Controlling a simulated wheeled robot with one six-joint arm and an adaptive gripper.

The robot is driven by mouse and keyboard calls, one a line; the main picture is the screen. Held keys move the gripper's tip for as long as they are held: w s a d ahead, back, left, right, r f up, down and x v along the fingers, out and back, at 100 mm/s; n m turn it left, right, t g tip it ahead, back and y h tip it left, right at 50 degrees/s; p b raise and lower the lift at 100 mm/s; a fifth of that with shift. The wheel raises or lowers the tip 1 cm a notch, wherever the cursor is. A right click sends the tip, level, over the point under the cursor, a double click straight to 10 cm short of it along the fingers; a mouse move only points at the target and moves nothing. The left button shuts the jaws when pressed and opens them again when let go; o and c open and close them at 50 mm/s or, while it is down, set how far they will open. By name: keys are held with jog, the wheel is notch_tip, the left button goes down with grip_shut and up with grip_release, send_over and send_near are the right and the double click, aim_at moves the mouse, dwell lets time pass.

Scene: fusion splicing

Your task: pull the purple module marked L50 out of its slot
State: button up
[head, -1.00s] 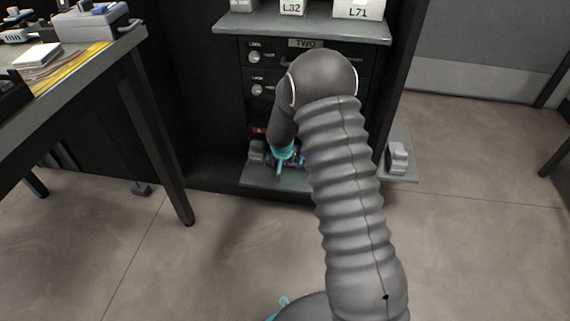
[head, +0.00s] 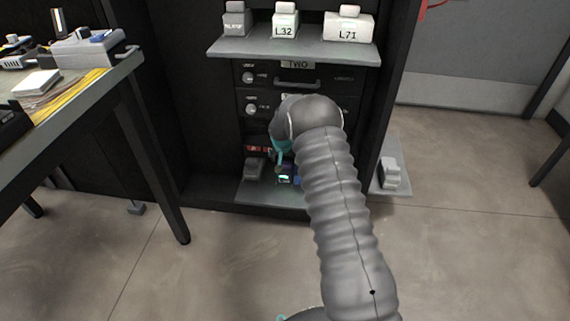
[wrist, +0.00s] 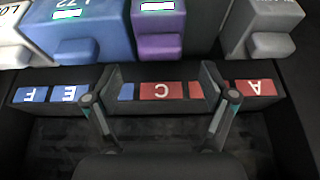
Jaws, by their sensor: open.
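In the wrist view a purple module (wrist: 158,18) stands at the top centre, with a protruding purple handle facing me and a pale strip above it. No L50 mark is readable on it. My gripper (wrist: 160,98) is open and empty, its two fingertips spread wide below the module and apart from it. The fingertips lie over a dark strip with lettered tiles (wrist: 168,90). In the head view my gripper (head: 281,150) shows as a teal tip at the low shelf, partly hidden by my arm. I cannot make out the purple module there.
A blue module (wrist: 85,25) sits left of the purple one and a grey module (wrist: 265,25) right of it. The low shelf (head: 250,191) juts from the dark cabinet. An upper shelf (head: 290,47) bears several light boxes. A table stands at left.

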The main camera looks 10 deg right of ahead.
aim_at(285, 163)
jog(key=shift+x, duration=2.25)
jog(key=shift+s+f, duration=0.1)
jog(key=shift+s, duration=0.05)
